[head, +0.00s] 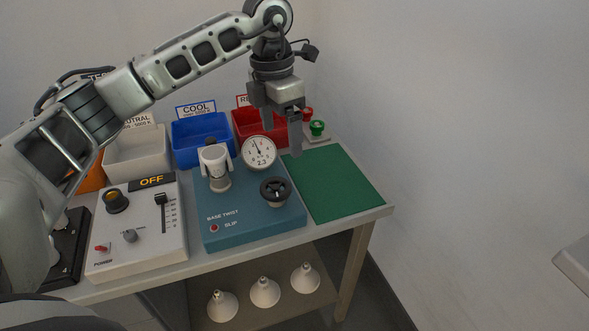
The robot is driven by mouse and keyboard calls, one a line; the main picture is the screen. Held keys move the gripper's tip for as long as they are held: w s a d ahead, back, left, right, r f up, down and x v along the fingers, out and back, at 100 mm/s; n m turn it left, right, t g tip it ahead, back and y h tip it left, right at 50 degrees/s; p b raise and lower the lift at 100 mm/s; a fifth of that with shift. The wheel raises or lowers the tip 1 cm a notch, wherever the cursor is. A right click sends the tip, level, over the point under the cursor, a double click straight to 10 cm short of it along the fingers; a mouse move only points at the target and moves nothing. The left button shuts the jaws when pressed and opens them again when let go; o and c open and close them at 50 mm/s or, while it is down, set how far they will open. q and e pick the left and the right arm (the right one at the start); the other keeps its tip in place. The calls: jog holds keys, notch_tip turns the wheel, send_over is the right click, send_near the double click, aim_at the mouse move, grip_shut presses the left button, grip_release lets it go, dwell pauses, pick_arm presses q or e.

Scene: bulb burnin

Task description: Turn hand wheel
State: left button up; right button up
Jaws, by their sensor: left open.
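The black hand wheel (275,189) sits on the right side of a teal base-twist box (252,222) on the table. A round white dial gauge (259,152) stands behind the wheel on the same box. A white socket-like holder (215,166) stands upright on the box to the left of the wheel. My left gripper (282,132) hangs from above with its jaws pointing down. It is open and empty, above and behind the wheel, apart from it. My right gripper is not in view.
A grey control box (138,240) with an OFF display stands to the left. Behind are white (137,154), blue (201,137) and red (262,128) bins. A bare green mat (330,183) lies to the right. Bulbs (264,291) rest on the lower shelf.

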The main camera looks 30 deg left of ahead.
aim_at(275, 186)
pick_arm(q)
jog(key=shift+y, duration=0.5)
jog(key=f, duration=0.4)
jog(key=a+f+p, duration=0.1)
jog(key=f, duration=0.4)
jog(key=a+f+p, duration=0.1)
jog(key=f, duration=0.4)
jog(key=shift+w+f, duration=0.15)
jog(key=shift+w, duration=0.05)
jog(key=c, duration=1)
